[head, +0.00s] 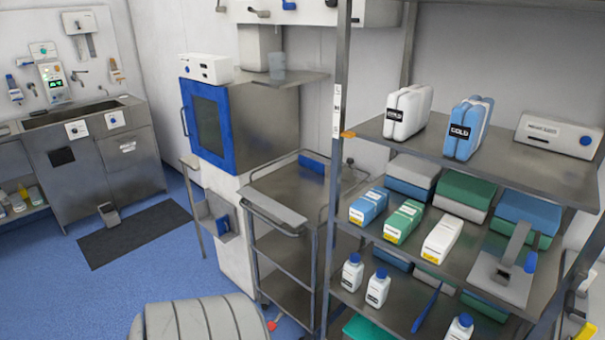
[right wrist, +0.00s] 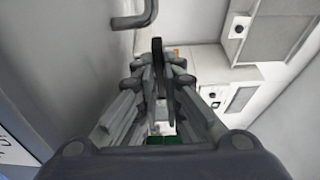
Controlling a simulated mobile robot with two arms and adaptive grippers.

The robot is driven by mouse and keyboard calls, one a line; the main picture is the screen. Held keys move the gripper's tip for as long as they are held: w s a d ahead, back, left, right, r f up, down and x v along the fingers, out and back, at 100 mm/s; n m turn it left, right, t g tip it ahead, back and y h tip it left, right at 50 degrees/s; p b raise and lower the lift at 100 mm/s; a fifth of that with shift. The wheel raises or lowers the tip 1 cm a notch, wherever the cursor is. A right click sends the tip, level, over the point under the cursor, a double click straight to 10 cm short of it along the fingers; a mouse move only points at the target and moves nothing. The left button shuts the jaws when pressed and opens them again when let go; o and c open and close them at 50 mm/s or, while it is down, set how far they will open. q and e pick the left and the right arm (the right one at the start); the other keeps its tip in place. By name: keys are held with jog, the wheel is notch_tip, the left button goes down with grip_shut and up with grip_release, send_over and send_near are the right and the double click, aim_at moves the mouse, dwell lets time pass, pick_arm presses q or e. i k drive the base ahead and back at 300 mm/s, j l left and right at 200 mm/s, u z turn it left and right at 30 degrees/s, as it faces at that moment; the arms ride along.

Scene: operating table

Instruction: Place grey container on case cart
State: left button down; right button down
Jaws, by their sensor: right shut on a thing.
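The metal case cart (head: 283,193), with a flat top and open shelves below, stands mid-view, between the blue-doored cabinet and the shelving rack. A blue item (head: 312,163) lies at its back edge. I cannot tell which thing is the grey container; a box with a grey top (head: 415,167) sits on the rack's middle shelf. Neither gripper shows in the head view. In the right wrist view my right gripper (right wrist: 158,75) is closed around a narrow dark piece (right wrist: 157,55). The fingers hide most of it, so I cannot tell what it belongs to.
The shelving rack (head: 480,160) fills the right side, with bottles and boxes on it. A blue-doored cabinet (head: 212,120) stands behind the cart. A sink unit (head: 100,145) and dark mat (head: 135,232) are at left. Blue floor (head: 170,270) is clear there.

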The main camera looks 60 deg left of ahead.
aim_at(304, 188)
jog(key=k+u, duration=0.1)
jog(key=u, duration=0.4)
jog(key=k+u, duration=0.15)
jog(key=u, duration=0.3)
jog(key=i+j+u, duration=0.25)
jog(key=j, duration=0.2)
jog(key=i+j+u, duration=0.25)
jog(key=j, duration=0.2)
jog(key=i+j, duration=0.45)
jog(key=j, duration=0.15)
jog(key=i+j, duration=0.45)
jog(key=j, duration=0.15)
jog(key=i+j, duration=0.15)
jog(key=i, duration=0.15)
jog(key=i+j, duration=0.1)
jog(key=i, duration=0.25)
jog(key=i+l, duration=0.1)
jog(key=l, duration=0.1)
